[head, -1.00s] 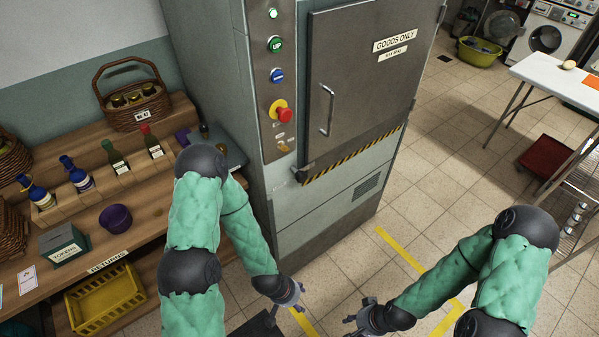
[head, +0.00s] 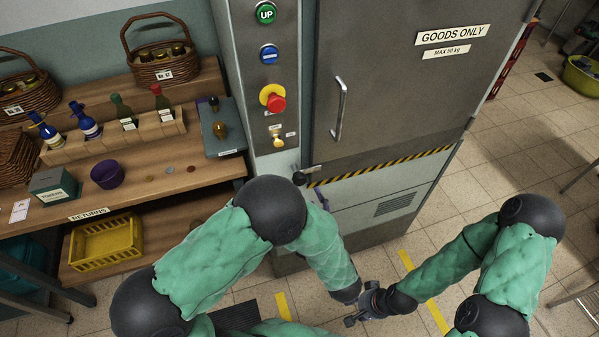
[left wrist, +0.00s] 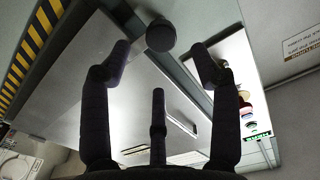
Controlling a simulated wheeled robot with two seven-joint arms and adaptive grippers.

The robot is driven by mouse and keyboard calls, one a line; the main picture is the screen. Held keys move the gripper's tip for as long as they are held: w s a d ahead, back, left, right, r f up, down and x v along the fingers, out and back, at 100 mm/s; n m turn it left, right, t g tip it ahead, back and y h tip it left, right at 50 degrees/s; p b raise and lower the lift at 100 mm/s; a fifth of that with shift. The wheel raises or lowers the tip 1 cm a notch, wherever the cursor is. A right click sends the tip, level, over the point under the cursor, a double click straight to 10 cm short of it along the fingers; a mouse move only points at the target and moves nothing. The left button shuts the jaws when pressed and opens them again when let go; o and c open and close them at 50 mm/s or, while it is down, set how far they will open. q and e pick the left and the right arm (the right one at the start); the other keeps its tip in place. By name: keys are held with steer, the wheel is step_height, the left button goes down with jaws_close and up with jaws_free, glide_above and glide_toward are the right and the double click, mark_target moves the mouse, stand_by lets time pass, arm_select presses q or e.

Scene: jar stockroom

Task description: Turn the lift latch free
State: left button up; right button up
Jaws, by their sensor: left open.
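The lift (head: 380,90) has a grey door with a vertical bar handle (head: 340,108). The latch, a small dark knob (head: 301,178), sits at the door's lower left corner, by the striped edge. In the left wrist view, a dark round knob (left wrist: 161,36) shows ahead, between and just beyond the spread fingertips.
The control panel with a red stop button (head: 276,102) and a small brass-coloured switch (head: 278,142) is left of the door. A wooden shelf (head: 150,165) with bottles, baskets and a purple bowl (head: 107,174) stands further left. The tiled floor at right is mostly clear.

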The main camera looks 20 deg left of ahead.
mark_target(297, 175)
arm_select(q)
steer(key=b+x, duration=0.2)
steer(key=x, duration=0.7)
steer(key=shift+s+a+f, duration=0.1)
steer(key=shift+s, duration=0.05)
steer(key=shift+x, duration=0.8)
jaws_close()
